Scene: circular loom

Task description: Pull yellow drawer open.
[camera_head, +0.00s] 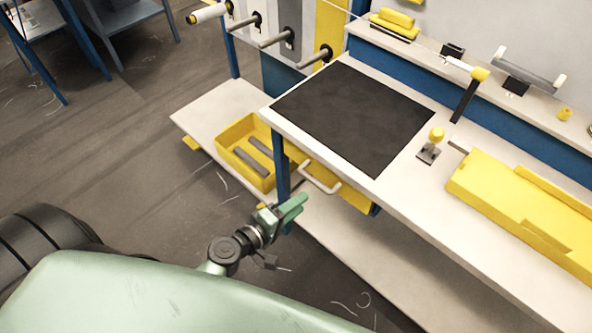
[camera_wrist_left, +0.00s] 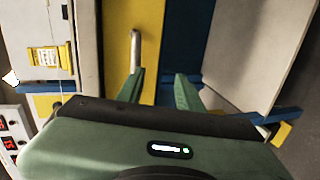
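The yellow drawer (camera_head: 350,191) sits under the front edge of the workbench, its front almost flush with the bench. Its pale bar handle (camera_head: 319,181) sticks out from the drawer front. My left gripper (camera_head: 298,203) is just in front of and below the handle, near the blue bench leg. In the left wrist view, the two green fingers of my left gripper (camera_wrist_left: 160,76) are apart with nothing between them. The handle (camera_wrist_left: 135,50) shows beyond the left finger, against the yellow drawer front (camera_wrist_left: 150,22). My right gripper is out of view.
The bench top carries a black mat (camera_head: 355,115), a yellow-knobbed lever (camera_head: 434,146) and a long yellow housing (camera_head: 520,205). A yellow bin (camera_head: 237,158) with grey rods stands on the low shelf left of the blue leg (camera_head: 282,170). Open floor lies left.

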